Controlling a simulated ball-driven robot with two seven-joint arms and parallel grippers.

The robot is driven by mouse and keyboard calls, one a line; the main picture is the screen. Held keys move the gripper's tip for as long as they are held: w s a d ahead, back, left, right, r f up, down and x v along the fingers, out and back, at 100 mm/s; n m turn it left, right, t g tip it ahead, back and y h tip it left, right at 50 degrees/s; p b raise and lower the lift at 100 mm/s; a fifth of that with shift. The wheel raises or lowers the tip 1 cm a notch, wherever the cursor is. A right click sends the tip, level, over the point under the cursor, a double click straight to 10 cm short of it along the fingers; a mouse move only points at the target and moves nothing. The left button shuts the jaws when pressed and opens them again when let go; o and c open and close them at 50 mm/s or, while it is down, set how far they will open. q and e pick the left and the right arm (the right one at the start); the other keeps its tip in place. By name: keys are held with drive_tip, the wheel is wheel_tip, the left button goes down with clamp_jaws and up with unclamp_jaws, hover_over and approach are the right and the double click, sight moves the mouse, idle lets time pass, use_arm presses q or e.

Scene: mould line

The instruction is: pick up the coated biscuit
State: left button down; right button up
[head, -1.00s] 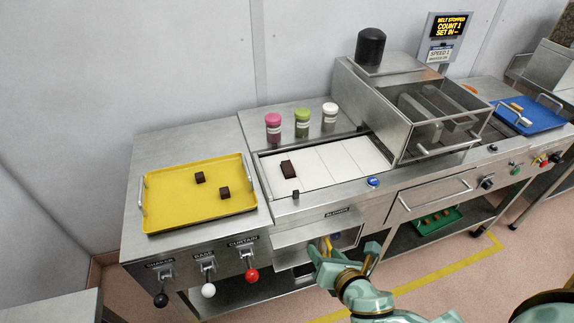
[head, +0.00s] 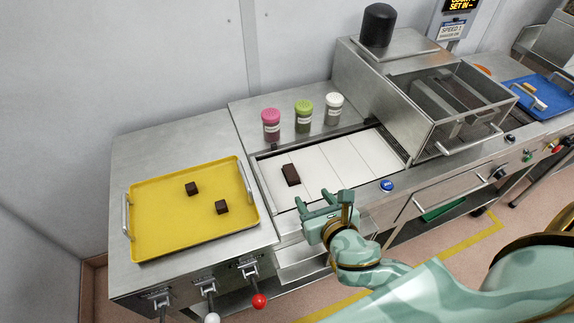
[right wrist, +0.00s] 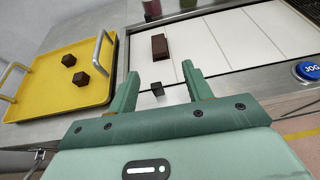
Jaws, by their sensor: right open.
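A dark brown coated biscuit (head: 291,175) lies on the white belt (head: 345,158) near its left end. In the right wrist view the biscuit (right wrist: 159,46) is a dark block beyond the fingertips. My right gripper (head: 325,205) is open and empty, above the front edge of the belt, to the right of and nearer than the biscuit. Its two fingers (right wrist: 160,80) show apart in the right wrist view, with a small dark block (right wrist: 157,89) between and below them. My left gripper is out of view.
A yellow tray (head: 160,240) with two dark cubes stands to the left. Pink, green and white-lidded jars (head: 303,115) stand behind the belt. A metal hood (head: 420,120) covers the belt's right part. A blue JOG button (head: 387,185) sits on the front rail.

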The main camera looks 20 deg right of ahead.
drive_tip(key=b, duration=0.2)
approach(291, 172)
drive_tip(key=x, duration=0.3)
drive_tip(key=shift+w+d, duration=0.15)
drive_tip(key=shift+d, duration=0.05)
drive_tip(key=shift+w+f, duration=0.15)
drive_tip(key=shift+w, duration=0.35)
drive_tip(key=b+x, duration=0.1)
drive_tip(key=x, duration=0.3)
drive_tip(key=shift+a+f, duration=0.15)
drive_tip(key=shift+w+f, duration=0.1)
drive_tip(key=shift+w, duration=0.25)
drive_tip(key=shift+s, duration=0.1)
drive_tip(key=shift+c, duration=0.7)
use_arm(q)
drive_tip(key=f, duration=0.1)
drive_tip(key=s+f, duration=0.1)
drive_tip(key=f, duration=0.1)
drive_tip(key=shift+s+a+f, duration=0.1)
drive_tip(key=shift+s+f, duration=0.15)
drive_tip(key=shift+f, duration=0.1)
use_arm(e)
drive_tip(key=c, duration=0.9)
